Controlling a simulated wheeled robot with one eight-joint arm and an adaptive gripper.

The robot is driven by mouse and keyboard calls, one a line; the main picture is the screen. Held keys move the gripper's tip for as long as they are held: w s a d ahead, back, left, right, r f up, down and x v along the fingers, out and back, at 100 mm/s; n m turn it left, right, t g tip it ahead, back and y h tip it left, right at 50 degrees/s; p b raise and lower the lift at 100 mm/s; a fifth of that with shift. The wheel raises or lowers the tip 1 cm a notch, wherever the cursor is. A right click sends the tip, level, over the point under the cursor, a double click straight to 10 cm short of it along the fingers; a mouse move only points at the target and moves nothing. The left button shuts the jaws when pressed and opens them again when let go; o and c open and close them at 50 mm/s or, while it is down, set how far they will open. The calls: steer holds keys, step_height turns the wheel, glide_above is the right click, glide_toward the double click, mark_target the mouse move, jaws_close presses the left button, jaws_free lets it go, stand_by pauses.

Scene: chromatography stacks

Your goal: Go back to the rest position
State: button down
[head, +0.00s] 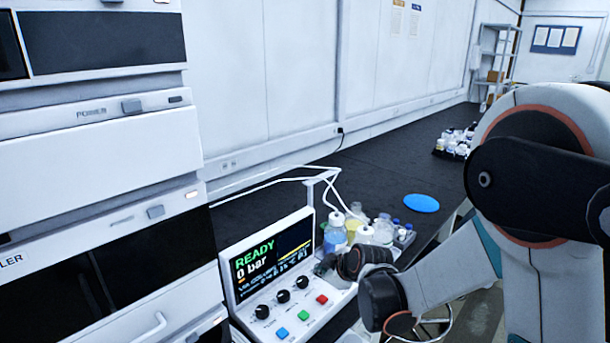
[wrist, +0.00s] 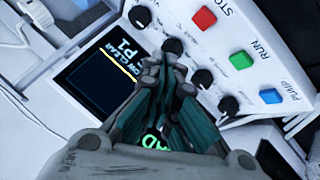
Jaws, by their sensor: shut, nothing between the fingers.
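My gripper (wrist: 178,75) is shut and empty in the wrist view. Its fingertips are over the control panel (wrist: 180,18), near a black knob and the edge of the dark screen (wrist: 95,85). I cannot tell whether they touch the knob. In the head view my gripper (head: 325,264) is small and dark, at the right side of the control box beside the screen (head: 272,258). The screen reads READY and 0 bar. My arm comes in from the right and is bent low over the panel's right end.
Bottles (head: 335,234) with tubing stand just behind my gripper. A stack of white instruments (head: 100,150) rises at the left. The dark bench (head: 375,175) holds a blue disc (head: 421,203) and a tray of small bottles (head: 455,143). The bench between them is mostly clear.

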steer(key=s+d+r+m+h, duration=0.1)
steer(key=s+d+r+m, duration=0.25)
steer(key=s+r, duration=0.3)
steer(key=s+d+r+m+h, duration=0.1)
steer(key=s+d+r+m, duration=0.1)
steer(key=s, duration=0.6)
steer(key=s+d+r+m+h, duration=0.1)
steer(key=s+d+r+m, duration=0.2)
steer(key=s, duration=0.5)
steer(key=s+d+r+m+h, duration=0.1)
steer(key=s+d+r+m, duration=0.1)
steer(key=s+d+m, duration=0.3)
steer(key=s, duration=0.3)
steer(key=shift+d+r+g, duration=0.2)
steer(key=shift+r+g, duration=0.1)
steer(key=shift+g, duration=0.1)
